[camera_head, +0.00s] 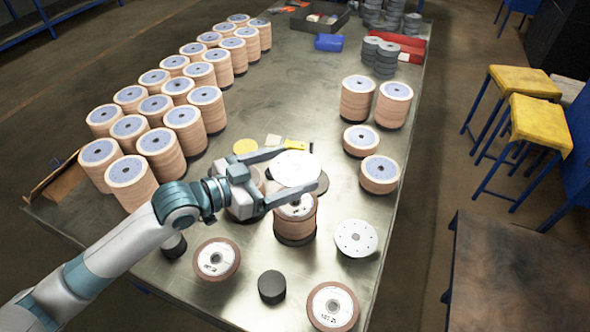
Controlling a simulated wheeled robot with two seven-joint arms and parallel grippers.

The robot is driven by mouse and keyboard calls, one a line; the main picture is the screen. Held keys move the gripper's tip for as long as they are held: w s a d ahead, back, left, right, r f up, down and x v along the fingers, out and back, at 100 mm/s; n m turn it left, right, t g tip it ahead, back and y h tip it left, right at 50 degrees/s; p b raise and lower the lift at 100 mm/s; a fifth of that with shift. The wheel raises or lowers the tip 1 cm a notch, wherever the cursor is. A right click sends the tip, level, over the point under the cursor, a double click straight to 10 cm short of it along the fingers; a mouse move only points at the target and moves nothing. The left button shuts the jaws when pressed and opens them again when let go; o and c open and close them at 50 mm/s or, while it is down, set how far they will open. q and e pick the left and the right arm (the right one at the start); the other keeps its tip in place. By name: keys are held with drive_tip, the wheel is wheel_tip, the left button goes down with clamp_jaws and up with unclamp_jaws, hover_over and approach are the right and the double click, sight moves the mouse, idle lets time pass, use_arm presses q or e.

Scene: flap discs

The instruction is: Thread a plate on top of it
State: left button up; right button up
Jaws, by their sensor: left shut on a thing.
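My left gripper (303,167) reaches in from the left, its two fingers on either side of a white round plate (295,166), shut on it. The plate is above and a little behind a stack of reddish-brown flap discs (295,226) with a white label on top. The gripper partly covers the stack's top. I cannot tell the exact gap between plate and stack. Another white plate (356,238) with small holes lies to the right of the stack. My right gripper is not in view.
Loose discs (217,259) and (332,306) and a black cylinder (272,286) are at the front of the metal table (300,90). Rows of tall disc stacks (184,125) fill the left side. Shorter stacks (379,174) stand right. A yellow disc (245,147) lies behind the gripper.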

use_arm(q)
drive_tip(key=shift+a, duration=0.15)
drive_tip(key=shift+f, duration=0.1)
drive_tip(key=shift+f+b, duration=0.2)
drive_tip(key=shift+b, duration=0.1)
drive_tip(key=b, duration=0.5)
hover_over(287, 206)
drive_tip(key=shift+w+f, duration=0.1)
drive_tip(key=shift+f, duration=2.35)
drive_tip(key=shift+f+b, duration=0.6)
drive_tip(key=shift+f, duration=1.05)
drive_tip(key=shift+f+b, duration=0.65)
drive_tip(key=shift+f, duration=0.55)
drive_tip(key=o, duration=1)
